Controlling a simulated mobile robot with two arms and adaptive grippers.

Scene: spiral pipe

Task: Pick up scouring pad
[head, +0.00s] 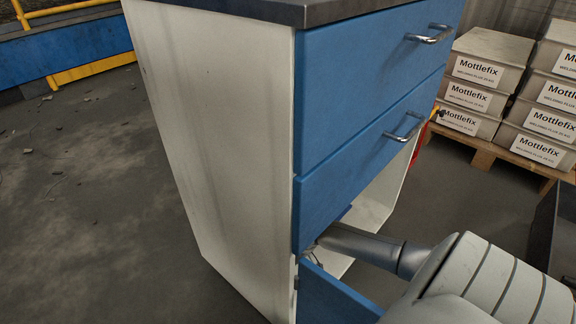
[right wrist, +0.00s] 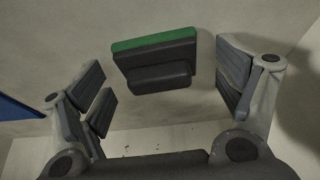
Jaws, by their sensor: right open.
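The scouring pad (right wrist: 155,62) is a dark grey block with a green layer along its top edge in the right wrist view. It rests against the pale inner surface of the cabinet (head: 215,130). My right gripper (right wrist: 163,78) is open, with finger pads on the left and right of the scouring pad and gaps on both sides. In the head view my right arm reaches into the cabinet's lower compartment; the gripper there is mostly hidden and the pad cannot be seen. My left gripper is in neither view.
Two blue drawers (head: 370,85) with metal handles are shut above the compartment. A blue lower door (head: 330,300) stands open beside my arm. Boxes (head: 480,75) sit on a wooden pallet (head: 490,155) at right. The floor at left is mostly clear.

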